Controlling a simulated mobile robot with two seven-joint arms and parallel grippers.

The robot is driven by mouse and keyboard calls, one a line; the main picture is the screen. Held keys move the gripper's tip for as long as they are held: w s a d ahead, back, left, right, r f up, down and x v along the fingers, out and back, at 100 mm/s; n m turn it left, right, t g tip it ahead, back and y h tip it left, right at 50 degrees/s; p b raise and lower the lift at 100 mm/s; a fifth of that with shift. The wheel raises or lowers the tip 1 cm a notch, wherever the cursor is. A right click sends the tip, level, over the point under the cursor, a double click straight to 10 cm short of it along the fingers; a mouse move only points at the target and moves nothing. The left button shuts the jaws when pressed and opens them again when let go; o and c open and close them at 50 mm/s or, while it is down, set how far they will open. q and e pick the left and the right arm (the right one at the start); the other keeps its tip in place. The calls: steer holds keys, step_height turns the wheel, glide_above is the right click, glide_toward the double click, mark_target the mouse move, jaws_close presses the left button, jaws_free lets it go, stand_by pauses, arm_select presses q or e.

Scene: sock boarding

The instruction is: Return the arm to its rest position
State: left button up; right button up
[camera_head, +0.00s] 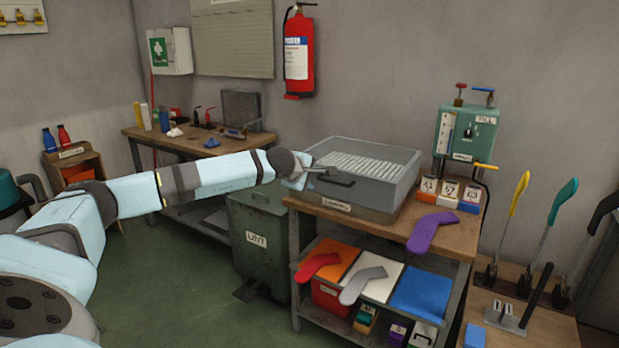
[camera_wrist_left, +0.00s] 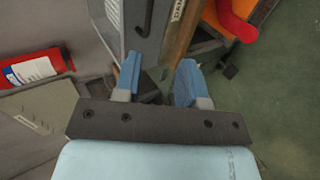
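My left arm reaches in from the left in the head view, stretched out rather than folded. Its gripper (camera_head: 308,172) is at the left front edge of the grey metal tray box (camera_head: 385,190), close to the box's dark handle (camera_head: 337,180). In the left wrist view the two blue fingers of the left gripper (camera_wrist_left: 158,80) are apart with nothing held between them. The dark handle (camera_wrist_left: 144,18) shows just beyond the fingers there; I cannot tell whether a finger touches it. My right gripper is in neither view.
The box stands on a wooden bench (camera_head: 445,238). A purple sock shape (camera_head: 431,230) lies at its right; red (camera_head: 317,265) and grey (camera_head: 361,285) ones lie on the lower shelf. A green lint bin (camera_head: 258,245) stands below the arm. Green floor is clear at front left.

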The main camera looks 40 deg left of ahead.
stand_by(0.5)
